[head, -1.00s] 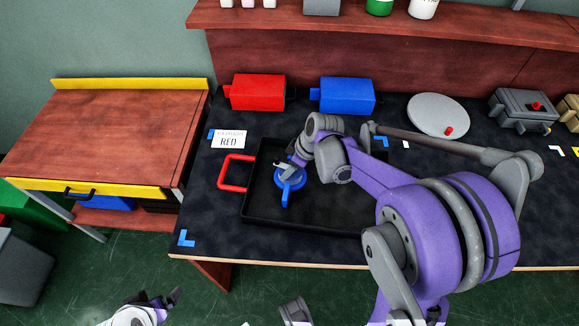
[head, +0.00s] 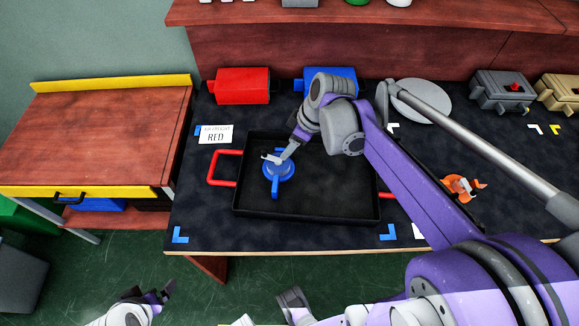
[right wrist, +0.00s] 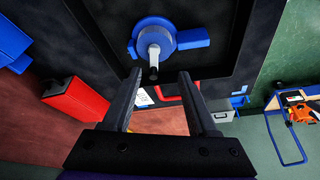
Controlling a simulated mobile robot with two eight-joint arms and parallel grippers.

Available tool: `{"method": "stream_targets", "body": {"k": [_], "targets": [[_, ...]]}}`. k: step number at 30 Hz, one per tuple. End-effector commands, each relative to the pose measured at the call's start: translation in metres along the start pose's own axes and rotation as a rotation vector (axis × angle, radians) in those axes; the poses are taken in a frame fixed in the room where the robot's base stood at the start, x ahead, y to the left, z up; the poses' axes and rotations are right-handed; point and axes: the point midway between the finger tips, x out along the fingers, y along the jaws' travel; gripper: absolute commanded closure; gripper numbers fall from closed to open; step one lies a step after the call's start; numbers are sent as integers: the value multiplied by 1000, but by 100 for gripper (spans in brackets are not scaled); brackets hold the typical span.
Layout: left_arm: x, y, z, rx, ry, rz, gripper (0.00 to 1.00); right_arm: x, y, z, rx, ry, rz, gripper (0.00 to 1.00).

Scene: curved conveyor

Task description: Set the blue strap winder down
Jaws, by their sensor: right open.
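The blue strap winder (head: 280,172) lies in the left part of the black tray (head: 330,205). It is a round blue body with a blue arm sticking out and a grey crank on top. It also shows in the right wrist view, where the winder (right wrist: 185,40) lies just beyond the fingertips. My right gripper (right wrist: 158,80) is open and nothing is between its fingers. In the head view my right gripper (head: 282,155) is above the winder. My left gripper (head: 152,297) is low at the bottom left, off the table; its opening is unclear.
The tray has red handles (head: 216,167). An orange object (head: 460,187) lies to the right. A grey disc (head: 420,100) is at the back.

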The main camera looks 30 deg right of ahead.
Motion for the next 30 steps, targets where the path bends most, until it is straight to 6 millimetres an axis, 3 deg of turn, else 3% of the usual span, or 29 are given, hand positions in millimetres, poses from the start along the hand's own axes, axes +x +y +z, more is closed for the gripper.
{"method": "stream_targets", "body": {"k": [6,12,18,30], "targets": [[0,0,0,0,0,0,0,4,-84,28,231,-34,102,41],[0,0,0,0,0,0,0,14,-138,64,446,13,204,41],[0,0,0,0,0,0,0,21,-155,81,548,57,243,41],[0,0,0,0,0,0,0,21,-155,81,558,60,245,41]]}}
